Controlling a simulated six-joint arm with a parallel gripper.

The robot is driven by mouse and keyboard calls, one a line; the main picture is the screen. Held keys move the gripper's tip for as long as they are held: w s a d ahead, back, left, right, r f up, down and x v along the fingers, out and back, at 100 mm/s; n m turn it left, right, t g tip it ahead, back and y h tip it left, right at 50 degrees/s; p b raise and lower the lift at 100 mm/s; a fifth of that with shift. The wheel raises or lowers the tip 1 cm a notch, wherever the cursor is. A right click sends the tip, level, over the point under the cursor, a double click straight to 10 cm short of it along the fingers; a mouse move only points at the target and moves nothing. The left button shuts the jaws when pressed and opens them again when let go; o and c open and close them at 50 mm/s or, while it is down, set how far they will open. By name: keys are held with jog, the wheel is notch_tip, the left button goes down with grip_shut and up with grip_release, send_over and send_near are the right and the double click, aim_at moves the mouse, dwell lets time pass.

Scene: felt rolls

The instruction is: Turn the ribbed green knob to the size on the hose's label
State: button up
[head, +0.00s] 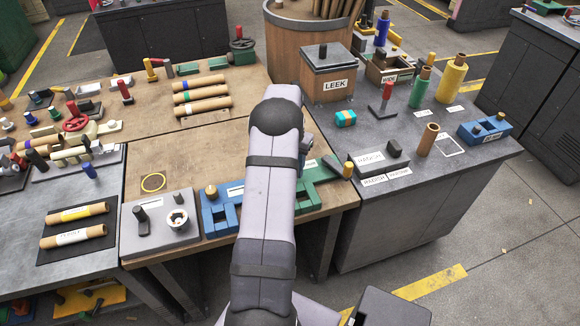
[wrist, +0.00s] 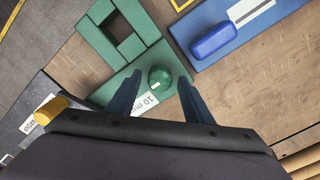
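A rounded green knob (wrist: 160,78) sits on a green fixture (wrist: 136,48) in the wrist view. Ribs on it are too small to make out. A white label (wrist: 147,103) by the knob reads "10 m", its end hidden by my gripper. My gripper (wrist: 160,92) is open, its two dark fingers pointing down on either side of the knob, apart from each other; contact cannot be told. In the head view, part of the green fixture (head: 318,190) shows right of my arm, which hides the knob. I cannot make out a hose for certain.
A blue fixture (head: 219,218) stands left of my arm; its rounded blue part (wrist: 215,42) shows in the wrist view. A yellow-ended cylinder (wrist: 58,107) is near the green fixture. The grey table (head: 335,140) at right holds rolls and a LEEK box (head: 328,84).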

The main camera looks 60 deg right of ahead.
dwell(0.3)
jog(key=shift+r+b, duration=1)
jog(key=shift+r, duration=2.65)
